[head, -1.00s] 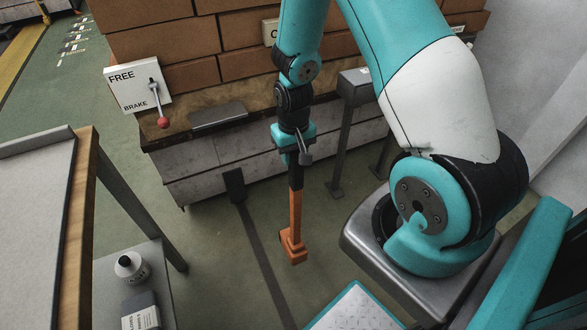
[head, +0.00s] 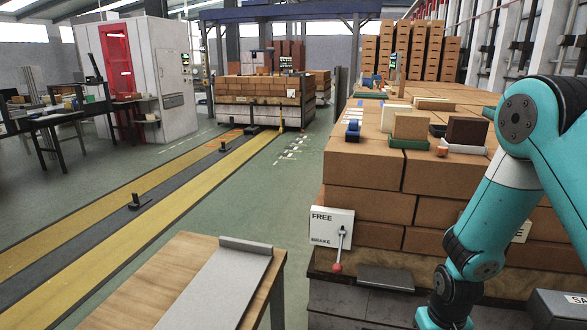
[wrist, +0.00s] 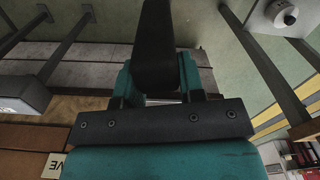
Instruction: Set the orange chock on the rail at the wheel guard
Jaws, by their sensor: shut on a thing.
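In the wrist view my gripper (wrist: 160,92) is shut on the dark handle of the orange chock (wrist: 158,45). The handle runs away from between the teal fingers, and no orange part shows now. In the head view only my arm is seen at the right, with its lower end cut off by the bottom edge. The wheel guard and the rail in front of the near brick stack are not in the head view now. I cannot make them out in the wrist view.
The brick-laden car (head: 365,205) stands left of my arm. Its FREE/BRAKE plate (head: 331,228) has a red-knobbed lever (head: 337,267) hanging down. A wooden table (head: 180,275) with a grey plate is at front left. Yellow floor bands (head: 130,265) and open green floor lie beyond.

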